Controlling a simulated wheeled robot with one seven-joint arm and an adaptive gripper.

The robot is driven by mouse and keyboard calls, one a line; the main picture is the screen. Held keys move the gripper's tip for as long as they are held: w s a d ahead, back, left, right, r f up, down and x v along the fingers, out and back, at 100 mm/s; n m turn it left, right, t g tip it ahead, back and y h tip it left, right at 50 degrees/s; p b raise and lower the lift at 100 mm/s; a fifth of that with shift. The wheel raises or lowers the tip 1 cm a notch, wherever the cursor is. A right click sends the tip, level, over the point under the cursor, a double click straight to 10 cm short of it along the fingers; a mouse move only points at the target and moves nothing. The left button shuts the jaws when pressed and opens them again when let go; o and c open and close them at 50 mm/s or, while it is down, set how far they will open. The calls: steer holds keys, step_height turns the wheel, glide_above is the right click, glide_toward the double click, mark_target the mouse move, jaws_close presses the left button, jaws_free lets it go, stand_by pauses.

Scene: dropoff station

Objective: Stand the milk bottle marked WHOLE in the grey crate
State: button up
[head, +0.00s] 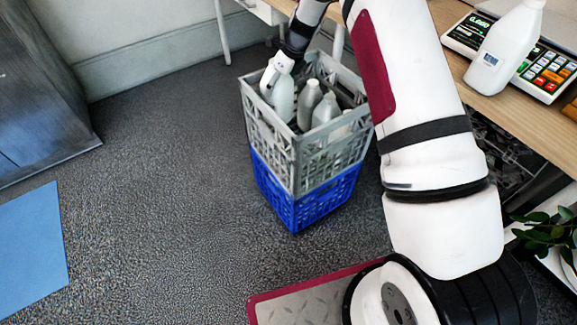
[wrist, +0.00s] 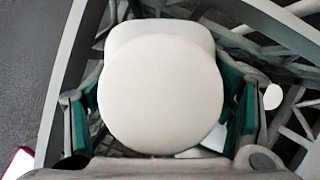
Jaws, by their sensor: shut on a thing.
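The grey crate (head: 318,165) stands on top of a blue crate, beside the table. My gripper (head: 279,66) is over its back left part, shut on the top of a white milk bottle (head: 283,100). The bottle is inside the crate walls, roughly upright; I cannot tell whether its base touches the crate floor. In the wrist view the white bottle top (wrist: 165,95) fills the space between the green finger pads, with grey crate lattice around. No marking on the held bottle is readable.
Other bottles (head: 309,104) (head: 326,110) stand in the grey crate, right of the held one. The blue crate (head: 300,203) is below. A white bottle (head: 506,46) with a small dark label stands on the table by a keypad device (head: 551,73). The floor at left is open.

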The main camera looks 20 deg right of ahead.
steer(key=f+b, duration=0.2)
steer(key=f, duration=0.1)
steer(key=f+b, duration=0.2)
steer(key=shift+w+f, duration=0.2)
steer(key=shift+f, duration=0.2)
step_height(320, 180, down, 10)
steer(key=b, duration=0.5)
steer(key=shift+f, duration=0.1)
steer(key=o, duration=1.2)
